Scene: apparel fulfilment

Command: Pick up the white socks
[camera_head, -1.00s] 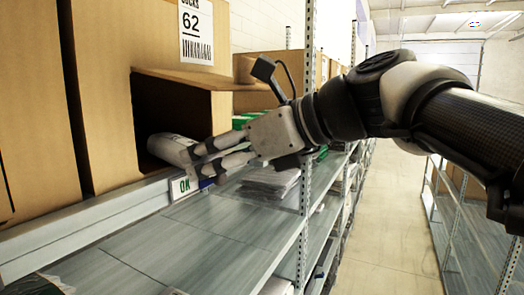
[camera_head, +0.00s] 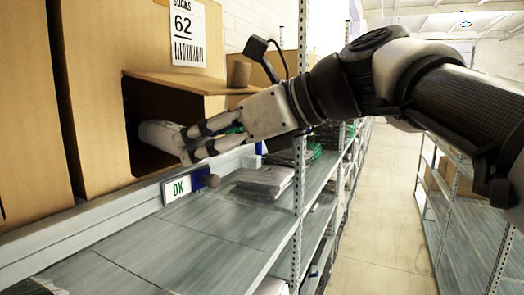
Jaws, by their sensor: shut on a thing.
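The white socks (camera_head: 158,137) are a pale rolled bundle at the mouth of the cardboard box labelled with 62 (camera_head: 100,110). Their left end lies in the box's dark opening, and their right end is between my fingers. My gripper (camera_head: 192,142) reaches in from the right and is shut on the socks. The fingers cover the right end of the bundle. Whether the socks touch the box floor I cannot tell.
An open cardboard flap (camera_head: 185,83) juts out above my gripper. The grey shelf (camera_head: 170,245) in front is mostly clear. Flat packets (camera_head: 262,182) lie near the metal post (camera_head: 299,185).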

